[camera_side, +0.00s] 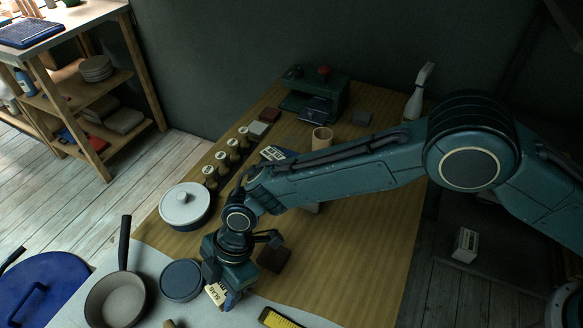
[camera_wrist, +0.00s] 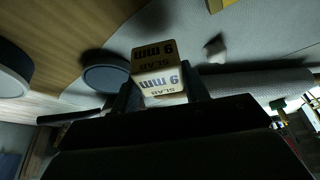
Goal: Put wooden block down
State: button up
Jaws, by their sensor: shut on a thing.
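My gripper (camera_side: 228,291) is at the front of the table in the side view, pointing down. It is shut on a pale wooden block (camera_side: 216,293), which shows only partly beside the fingers. In the wrist view the block (camera_wrist: 158,70) sits between the two dark fingertips of my gripper (camera_wrist: 164,97). I cannot tell whether the block touches the surface below.
A white-lidded pot (camera_side: 185,205) stands behind. The wooden tabletop (camera_side: 345,255) is clear at right.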

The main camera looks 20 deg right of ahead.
aim_at(225, 295)
jog(key=shift+f, duration=2)
jog(key=shift+f, duration=0.15)
jog(key=o, duration=1)
jog(key=shift+r, duration=0.2)
jog(key=v, duration=1.2)
